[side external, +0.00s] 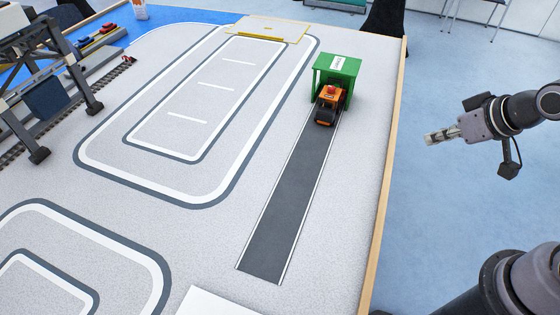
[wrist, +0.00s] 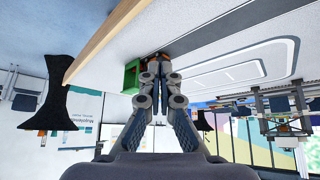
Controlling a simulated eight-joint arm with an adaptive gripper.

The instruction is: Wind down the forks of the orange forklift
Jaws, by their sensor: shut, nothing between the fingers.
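The orange forklift (side external: 330,98) is small, orange and black, and stands at the mouth of a green shelter (side external: 325,62), at the far end of a dark road strip. Its forks are too small to make out. My gripper (side external: 428,138) is off the right side of the table, well apart from the forklift, with its fingers pointing left. In the wrist view, which is upside down, my gripper (wrist: 154,66) is shut and empty. Its fingertips cover most of the forklift there, and the green shelter (wrist: 131,76) shows beside them.
A wooden edge (side external: 392,130) runs along the table's right side, between my gripper and the forklift. The dark road strip (side external: 285,205) is clear. A grey gantry crane (side external: 50,75) stands on rails at the far left. A yellow frame (side external: 270,28) lies at the back.

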